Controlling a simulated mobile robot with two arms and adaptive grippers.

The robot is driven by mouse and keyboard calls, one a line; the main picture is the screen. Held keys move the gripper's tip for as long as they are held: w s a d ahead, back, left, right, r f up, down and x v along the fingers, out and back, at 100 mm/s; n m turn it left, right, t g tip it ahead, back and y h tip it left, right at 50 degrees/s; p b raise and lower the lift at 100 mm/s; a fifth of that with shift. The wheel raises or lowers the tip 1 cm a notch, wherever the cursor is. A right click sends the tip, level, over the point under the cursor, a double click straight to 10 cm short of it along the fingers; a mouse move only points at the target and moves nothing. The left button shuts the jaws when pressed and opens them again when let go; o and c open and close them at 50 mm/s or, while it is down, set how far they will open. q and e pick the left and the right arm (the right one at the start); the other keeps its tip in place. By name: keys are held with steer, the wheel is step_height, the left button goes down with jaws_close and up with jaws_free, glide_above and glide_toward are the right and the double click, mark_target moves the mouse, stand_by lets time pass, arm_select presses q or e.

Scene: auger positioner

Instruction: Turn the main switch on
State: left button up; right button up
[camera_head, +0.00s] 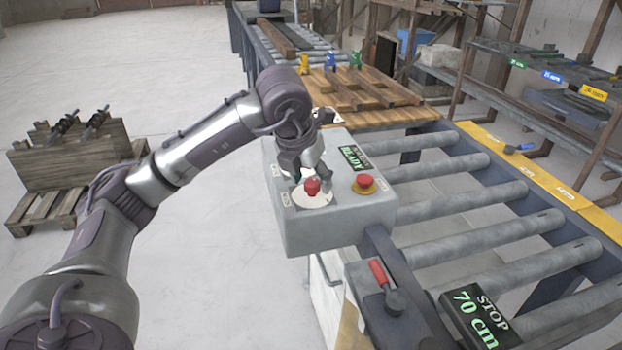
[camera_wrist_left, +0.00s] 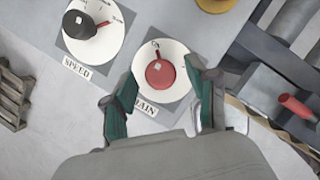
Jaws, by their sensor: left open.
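The main switch (camera_head: 312,186) is a red rotary knob on a round white dial, on the sloped top of a grey control box (camera_head: 330,233). In the left wrist view the red knob (camera_wrist_left: 160,73) sits above a label that reads "MAIN", partly covered by a finger. My left gripper (camera_head: 310,181) is over the dial. Its green-padded fingers (camera_wrist_left: 160,100) are open, one on each side of the knob, with gaps to it. My right gripper is not in view.
A black speed knob (camera_wrist_left: 80,24) is beside the main dial. A red button on a yellow base (camera_head: 364,184) and a green "READY" display (camera_head: 354,158) are on the box. A red-handled lever (camera_head: 378,273) and a "STOP 70 cm" display (camera_head: 476,317) are nearby. A roller conveyor (camera_head: 450,232) extends right.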

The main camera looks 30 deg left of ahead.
arm_select(q)
steer(key=v, duration=1.1)
steer(key=shift+r, duration=0.2)
steer(key=shift+s, duration=0.15)
